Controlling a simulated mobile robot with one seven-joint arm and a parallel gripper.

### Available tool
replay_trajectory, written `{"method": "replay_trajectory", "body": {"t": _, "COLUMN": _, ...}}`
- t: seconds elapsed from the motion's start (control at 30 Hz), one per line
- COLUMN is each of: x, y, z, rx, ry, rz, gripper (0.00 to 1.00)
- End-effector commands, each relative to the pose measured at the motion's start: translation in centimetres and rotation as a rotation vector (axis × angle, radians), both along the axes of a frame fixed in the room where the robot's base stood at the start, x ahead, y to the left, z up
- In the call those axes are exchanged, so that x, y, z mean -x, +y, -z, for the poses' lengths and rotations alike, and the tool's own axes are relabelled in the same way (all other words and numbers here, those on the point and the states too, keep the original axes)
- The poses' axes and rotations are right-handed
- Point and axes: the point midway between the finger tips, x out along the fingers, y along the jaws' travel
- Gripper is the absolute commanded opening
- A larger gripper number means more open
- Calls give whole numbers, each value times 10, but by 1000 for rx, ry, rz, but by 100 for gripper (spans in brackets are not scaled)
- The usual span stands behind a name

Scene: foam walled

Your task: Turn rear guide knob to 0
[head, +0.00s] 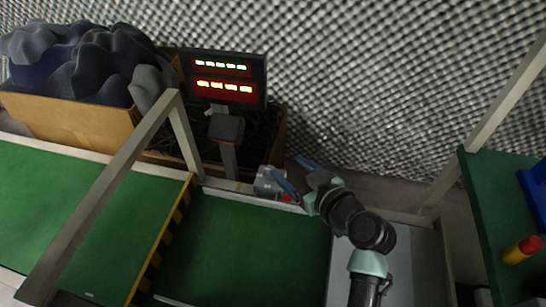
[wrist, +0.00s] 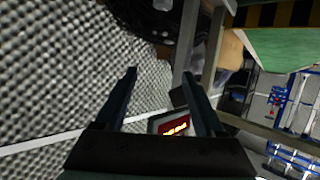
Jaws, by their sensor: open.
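My gripper (head: 291,173) is open, with its two blue-grey fingers spread beside a small grey box (head: 268,182) on the far edge of the green belt. A small red part (head: 287,198) shows at the box's lower right. In the wrist view my gripper (wrist: 160,77) has nothing between its fingertips.
A two-row lit display (head: 224,78) stands on a post behind the belt (head: 258,237). A grey frame (head: 110,185) crosses the belt at left. A carton of dark foam (head: 75,120) stands at the back left. A green table (head: 495,215) is at right.

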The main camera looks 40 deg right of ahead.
Motion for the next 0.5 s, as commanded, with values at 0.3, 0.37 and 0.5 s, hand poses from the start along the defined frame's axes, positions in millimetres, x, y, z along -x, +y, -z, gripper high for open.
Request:
{"method": "replay_trajectory", "body": {"t": 0.3, "x": 26, "y": -8, "z": 73, "rx": -53, "ry": 29, "rz": 1, "gripper": 71}}
{"method": "replay_trajectory", "body": {"t": 0.37, "x": 21, "y": -8, "z": 75, "rx": -54, "ry": 28, "rz": -1, "gripper": 71}}
{"method": "replay_trajectory", "body": {"t": 0.5, "x": 0, "y": -9, "z": 83, "rx": -54, "ry": 28, "rz": -2, "gripper": 71}}
